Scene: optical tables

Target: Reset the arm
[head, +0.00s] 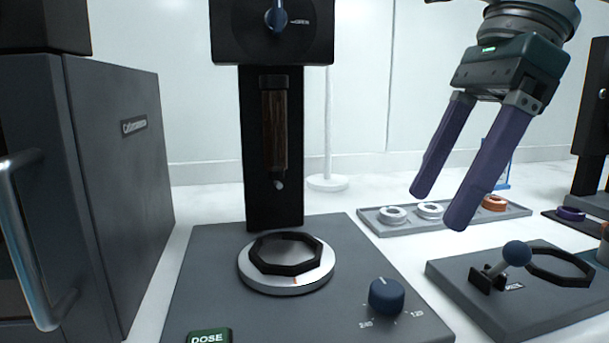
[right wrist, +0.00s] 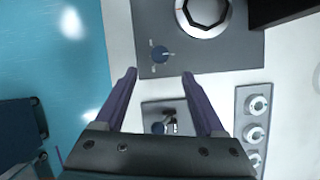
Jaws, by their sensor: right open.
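My right gripper (head: 436,210) hangs from the upper right in the head view, its two purple fingers spread and nothing between them. It is above the table, over the area between the tray of rings and the lever base. In the right wrist view the open fingers (right wrist: 160,85) point toward the grey dosing machine base, with the small lever base (right wrist: 165,117) showing between them. My left gripper is not in either view.
The grey machine (head: 210,290) has a round plate with a black octagonal ring (head: 286,268), a blue knob (head: 386,295) and a green DOSE button (head: 209,337). A ring tray (head: 375,223), a blue-balled lever (head: 516,254) and a grey cabinet (head: 120,200) stand around it.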

